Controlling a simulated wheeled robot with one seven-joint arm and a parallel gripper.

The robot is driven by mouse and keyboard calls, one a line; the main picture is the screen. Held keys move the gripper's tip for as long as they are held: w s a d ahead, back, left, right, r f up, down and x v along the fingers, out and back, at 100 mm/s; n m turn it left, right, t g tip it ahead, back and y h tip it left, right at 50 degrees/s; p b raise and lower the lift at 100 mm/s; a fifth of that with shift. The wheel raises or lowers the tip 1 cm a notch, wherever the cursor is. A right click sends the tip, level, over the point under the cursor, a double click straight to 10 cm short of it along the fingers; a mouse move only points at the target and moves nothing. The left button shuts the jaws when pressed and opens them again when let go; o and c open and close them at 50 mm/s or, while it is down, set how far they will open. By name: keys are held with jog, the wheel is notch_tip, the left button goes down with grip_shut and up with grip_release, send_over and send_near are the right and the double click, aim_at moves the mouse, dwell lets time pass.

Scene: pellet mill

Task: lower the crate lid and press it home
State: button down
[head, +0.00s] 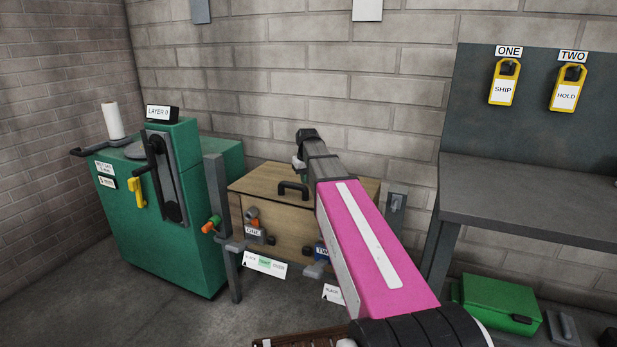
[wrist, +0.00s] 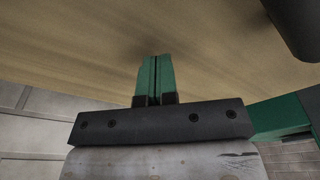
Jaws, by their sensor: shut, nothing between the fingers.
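The wooden crate (head: 290,226) stands against the wall in the middle of the head view. Its lid (head: 262,179) lies over the top and looks flat or nearly so; I cannot tell whether it is fully seated. A black handle (head: 293,190) is on the lid. My gripper (head: 303,178) is over the lid, partly hidden by my arm. In the wrist view my green fingers (wrist: 155,62) are together and empty, with the lid's wood (wrist: 70,50) filling the view beyond them. The tips are at or close to the wood; contact is unclear.
Fittings labelled ONE (head: 255,232) and TWO (head: 322,253) are on the crate's front. A green machine (head: 170,235) with a crank stands at left. A grey bench (head: 530,213) is at right, with a green box (head: 499,303) below it. Grey posts flank the crate.

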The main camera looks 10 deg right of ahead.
notch_tip(320, 180, up, 8)
jog(key=shift+f, duration=0.2)
dwell(0.7)
